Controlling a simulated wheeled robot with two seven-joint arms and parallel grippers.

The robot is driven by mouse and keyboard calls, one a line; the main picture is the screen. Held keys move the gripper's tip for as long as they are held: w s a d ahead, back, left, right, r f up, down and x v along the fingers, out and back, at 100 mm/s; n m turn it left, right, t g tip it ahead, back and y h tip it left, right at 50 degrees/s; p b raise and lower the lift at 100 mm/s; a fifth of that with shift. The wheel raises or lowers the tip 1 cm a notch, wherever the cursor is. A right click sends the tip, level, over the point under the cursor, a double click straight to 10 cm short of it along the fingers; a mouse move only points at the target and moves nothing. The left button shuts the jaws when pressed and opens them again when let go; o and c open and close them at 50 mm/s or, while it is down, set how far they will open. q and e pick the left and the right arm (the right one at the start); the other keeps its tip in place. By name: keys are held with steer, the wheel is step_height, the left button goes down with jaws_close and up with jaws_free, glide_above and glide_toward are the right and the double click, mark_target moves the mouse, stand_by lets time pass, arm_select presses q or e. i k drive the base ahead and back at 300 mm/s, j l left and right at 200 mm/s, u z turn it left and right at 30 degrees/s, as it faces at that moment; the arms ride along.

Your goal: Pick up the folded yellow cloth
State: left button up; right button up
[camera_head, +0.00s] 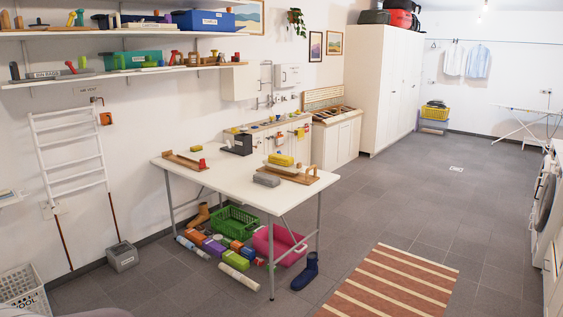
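A small yellow bundle (280,160), which looks like the folded yellow cloth, lies at the back edge of a wooden board (297,174) on the white table (228,179). It is too small to make out its folds. A grey block (266,180) lies in front of it, near the board's left end. Neither of my grippers shows in the head view.
A second wooden board (184,161) with a red item and a black holder (238,144) stand on the table. Under it are a green crate (234,221), a pink tub (279,245) and several rolls. A blue boot (306,272) and striped rug (392,284) lie right; open floor is beyond.

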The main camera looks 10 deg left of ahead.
mark_target(284, 160)
steer(key=i+l+z, duration=0.15)
steer(key=i+z, duration=0.3)
steer(key=i, duration=0.2)
steer(key=i+j+z, duration=0.1)
steer(key=i+z, duration=0.35)
steer(key=i, duration=0.85)
steer(key=i+l+u, duration=0.1)
steer(key=i, duration=0.5)
steer(key=i+l, duration=0.1)
steer(key=i, duration=0.55)
steer(key=i+l+u, duration=0.1)
steer(key=i, duration=0.55)
steer(key=i+l, duration=0.2)
steer(key=i, duration=0.4)
steer(key=i+j+u, duration=0.25)
steer(key=i+u, duration=0.2)
steer(key=i, duration=0.7)
steer(key=i+l+u, duration=0.15)
steer(key=i+u, duration=0.35)
steer(key=i, duration=0.65)
steer(key=i+u, duration=0.9)
steer(key=i+l+u, duration=0.2)
steer(key=u, duration=0.25)
steer(key=i+j+u, duration=0.1)
steer(key=i+u, duration=0.35)
steer(key=i+l+u, duration=0.1)
steer(key=i+u, duration=0.4)
steer(key=i, duration=0.15)
